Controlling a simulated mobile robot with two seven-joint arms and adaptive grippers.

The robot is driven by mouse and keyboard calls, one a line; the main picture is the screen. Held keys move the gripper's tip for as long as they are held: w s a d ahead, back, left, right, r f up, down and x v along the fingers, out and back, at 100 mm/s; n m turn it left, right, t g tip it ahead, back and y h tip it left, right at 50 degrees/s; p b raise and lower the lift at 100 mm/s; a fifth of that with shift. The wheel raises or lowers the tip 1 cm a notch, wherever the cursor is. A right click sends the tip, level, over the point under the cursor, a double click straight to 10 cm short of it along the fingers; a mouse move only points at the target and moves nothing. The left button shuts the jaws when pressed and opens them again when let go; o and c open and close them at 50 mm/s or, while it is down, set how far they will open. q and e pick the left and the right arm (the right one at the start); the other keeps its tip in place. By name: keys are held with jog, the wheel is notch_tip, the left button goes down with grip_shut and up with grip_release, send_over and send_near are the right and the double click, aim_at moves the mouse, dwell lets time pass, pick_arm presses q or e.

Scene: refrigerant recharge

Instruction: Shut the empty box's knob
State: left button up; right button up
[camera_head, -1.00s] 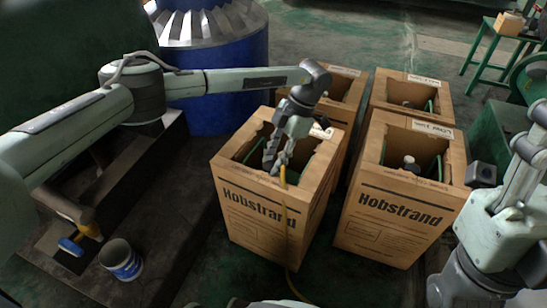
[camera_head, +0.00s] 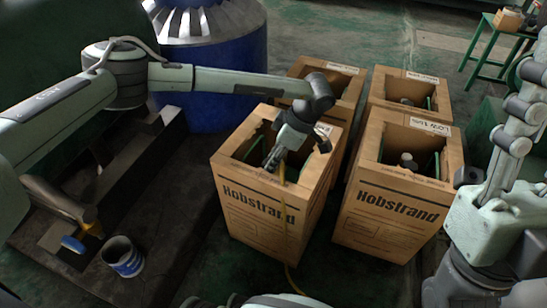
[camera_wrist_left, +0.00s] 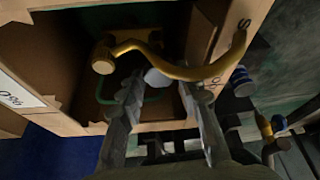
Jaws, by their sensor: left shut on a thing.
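The front-left cardboard box (camera_head: 258,212) is marked "Hobstrand" and has an open top. A label in the left wrist view (camera_wrist_left: 18,92) is only partly readable. My left gripper (camera_head: 273,165) reaches down into this box, tilted. In the left wrist view its fingers (camera_wrist_left: 158,95) are shut on a pale rounded knob (camera_wrist_left: 156,77). The grip hides much of the knob. A yellow hose (camera_wrist_left: 190,72) with a brass fitting (camera_wrist_left: 103,60) passes just beyond the fingertips. The hose (camera_head: 287,225) also hangs over the box's front. My right gripper is not seen.
A second Hobstrand box (camera_head: 388,215) stands to the right, with two more boxes behind. A blue drum (camera_head: 215,80) stands behind my left arm.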

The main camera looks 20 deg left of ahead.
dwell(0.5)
pick_arm(q)
jog(key=o, duration=0.9)
jog(key=shift+c, duration=0.2)
jog(key=shift+r, duration=0.1)
jog(key=v, duration=1.2)
